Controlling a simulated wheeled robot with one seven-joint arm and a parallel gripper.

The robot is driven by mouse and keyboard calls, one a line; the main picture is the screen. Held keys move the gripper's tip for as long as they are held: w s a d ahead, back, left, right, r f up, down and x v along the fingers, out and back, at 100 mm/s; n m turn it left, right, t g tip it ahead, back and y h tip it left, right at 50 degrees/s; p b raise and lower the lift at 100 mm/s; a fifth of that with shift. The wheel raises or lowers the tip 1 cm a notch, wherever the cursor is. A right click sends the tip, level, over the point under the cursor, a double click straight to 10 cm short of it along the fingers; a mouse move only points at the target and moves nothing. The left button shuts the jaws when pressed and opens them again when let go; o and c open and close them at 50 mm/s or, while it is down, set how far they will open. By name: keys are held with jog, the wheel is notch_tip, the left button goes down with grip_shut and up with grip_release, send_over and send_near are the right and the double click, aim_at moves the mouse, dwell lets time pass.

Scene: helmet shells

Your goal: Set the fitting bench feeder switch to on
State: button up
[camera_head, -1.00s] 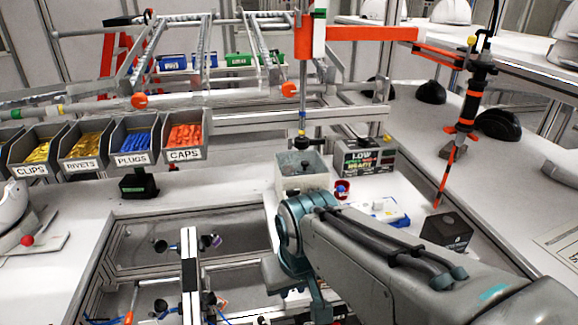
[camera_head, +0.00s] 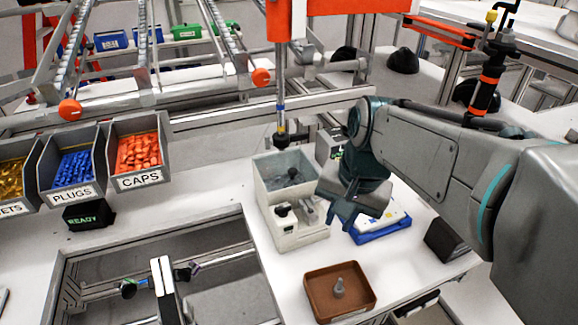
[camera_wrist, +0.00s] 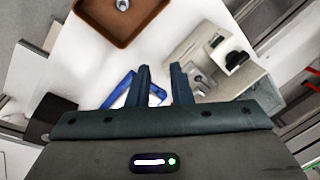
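A pale grey bench feeder (camera_head: 297,234) with a square hopper stands on the white bench just left of my gripper. A black knob (camera_head: 283,211) and a small metal piece are on its front ledge; which part is the switch, and its setting, I cannot tell. In the wrist view the feeder (camera_wrist: 190,47) is at upper right, with the black knob (camera_wrist: 236,61). My gripper (camera_head: 350,218) is above the bench beside the feeder, apart from the knob. Its fingers (camera_wrist: 162,80) have an empty gap between them.
A brown tray (camera_head: 318,302) with a grey peg lies in front of the feeder. A blue-and-white box (camera_head: 380,228) is below and right of my gripper. An orange-topped vertical tool (camera_head: 281,105) hangs over the hopper. Bins including caps (camera_head: 139,155) stand left.

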jog(key=w+a+r+m+g+y+p, duration=0.2)
jog(key=w+a+r+m+g+y, duration=0.15)
jog(key=w+r+m, duration=0.6)
send_near(283, 207)
jog(key=shift+t+h, duration=0.35)
jog(key=shift+t, duration=0.1)
jog(key=x, duration=0.5)
jog(key=p+x, duration=0.1)
jog(key=x, duration=0.1)
jog(key=shift+s+a+f, duration=0.2)
jog(key=shift+s+a, duration=0.2)
jog(key=shift+s, duration=0.05)
grip_shut()
